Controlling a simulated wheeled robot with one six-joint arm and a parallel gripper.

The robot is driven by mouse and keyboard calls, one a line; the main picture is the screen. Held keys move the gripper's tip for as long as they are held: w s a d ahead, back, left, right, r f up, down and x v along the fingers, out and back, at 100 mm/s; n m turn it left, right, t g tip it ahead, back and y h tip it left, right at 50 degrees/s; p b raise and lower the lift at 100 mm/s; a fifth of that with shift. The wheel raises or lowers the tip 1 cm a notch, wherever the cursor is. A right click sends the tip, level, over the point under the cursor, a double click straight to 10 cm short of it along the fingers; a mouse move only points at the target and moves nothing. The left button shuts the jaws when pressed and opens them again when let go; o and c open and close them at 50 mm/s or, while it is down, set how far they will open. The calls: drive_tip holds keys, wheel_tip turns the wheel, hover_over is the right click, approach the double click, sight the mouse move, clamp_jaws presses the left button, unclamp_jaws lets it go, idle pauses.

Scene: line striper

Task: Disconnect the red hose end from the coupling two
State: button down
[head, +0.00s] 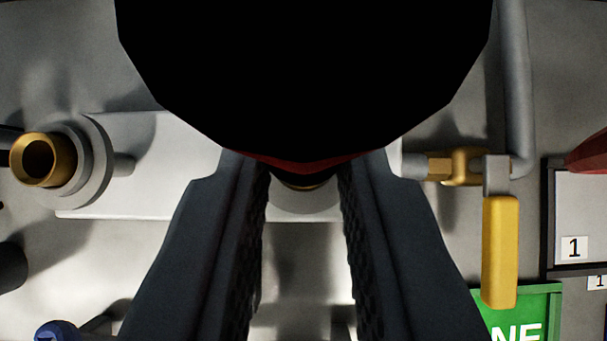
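The red hose end (304,166) shows as a thin red rim in the gap between my fingertips. A large black rounded shape, apparently the hose (303,80), fills the top middle and hides most of it. A brass ring (303,184) shows just below the red, where the hose end meets the grey fitting of coupling two (304,201). My gripper (304,174) has one finger on each side of the red end, and the fingers look closed on it. The black shape hides the actual contact at the tips.
A bare brass coupling (42,160) sticks out at the left of the white plate (165,187). A yellow valve handle (500,250) hangs at the right below a grey pipe (517,90). A green sign (530,310) and a blue knob (58,331) are low.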

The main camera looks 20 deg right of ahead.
sight(303, 168)
drive_tip(key=shift+r, duration=0.85)
idle(0.3)
drive_tip(key=shift+r, duration=1.75)
drive_tip(key=shift+f, duration=0.1)
